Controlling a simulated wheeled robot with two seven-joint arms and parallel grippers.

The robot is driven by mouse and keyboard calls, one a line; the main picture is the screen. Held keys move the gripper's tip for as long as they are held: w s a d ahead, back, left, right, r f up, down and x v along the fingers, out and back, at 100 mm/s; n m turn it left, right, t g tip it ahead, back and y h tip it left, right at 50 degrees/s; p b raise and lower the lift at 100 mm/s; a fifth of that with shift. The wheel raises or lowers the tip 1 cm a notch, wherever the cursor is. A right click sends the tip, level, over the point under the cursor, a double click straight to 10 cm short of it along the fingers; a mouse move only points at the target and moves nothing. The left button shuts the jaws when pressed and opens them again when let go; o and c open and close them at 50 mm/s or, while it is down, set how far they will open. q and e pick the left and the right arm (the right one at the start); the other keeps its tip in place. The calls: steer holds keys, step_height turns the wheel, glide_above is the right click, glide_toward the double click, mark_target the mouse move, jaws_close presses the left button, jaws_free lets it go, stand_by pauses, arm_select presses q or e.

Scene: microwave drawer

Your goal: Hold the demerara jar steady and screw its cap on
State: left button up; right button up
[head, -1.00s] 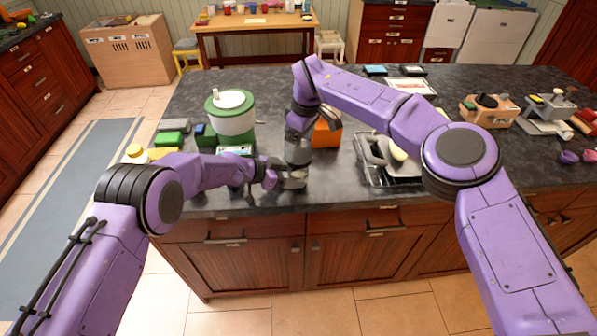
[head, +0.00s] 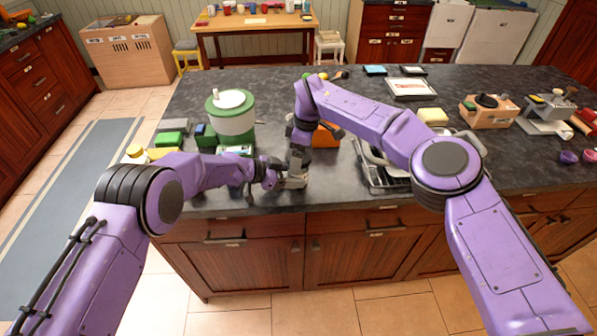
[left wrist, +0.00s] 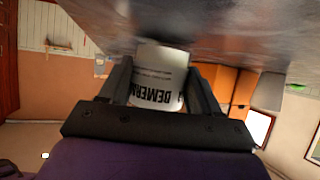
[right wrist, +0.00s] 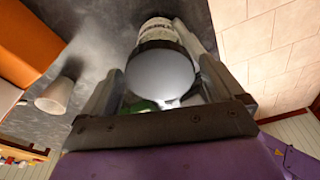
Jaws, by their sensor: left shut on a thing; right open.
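The demerara jar (left wrist: 160,88) is white with black "DEMERA" lettering, seen between my left gripper's fingers in the left wrist view. My left gripper (left wrist: 158,78) is shut on the jar's side near the counter's front edge. In the right wrist view the jar's pale labelled body (right wrist: 158,24) shows beyond a round grey cap (right wrist: 160,75) with a dark rim. The cap lies over the jar's top; I cannot tell how far it is threaded. My right gripper (right wrist: 150,65) is open, with its fingers on either side of the cap. In the head view the grippers largely hide the jar.
An orange block (head: 326,135) stands just behind the grippers. A white cup (right wrist: 55,95) shows in the right wrist view. A green-and-white canister (head: 232,120) stands to the left. A metal rack (head: 372,170) lies right, under my right arm. The counter's front edge is close.

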steer(key=n, duration=0.6)
steer(key=shift+n+g, duration=0.3)
steer(key=shift+g, duration=0.1)
steer(key=c, duration=1)
steer(key=m, duration=0.4)
steer(key=shift+m+t, duration=0.3)
steer(key=m, duration=0.2)
steer(key=shift+m, duration=0.4)
steer(key=m+t, duration=0.1)
steer(key=m, duration=0.6)
steer(key=shift+h, duration=0.4)
steer(key=o, duration=1)
steer(key=shift+a, duration=0.1)
steer(key=shift+r, duration=2.5)
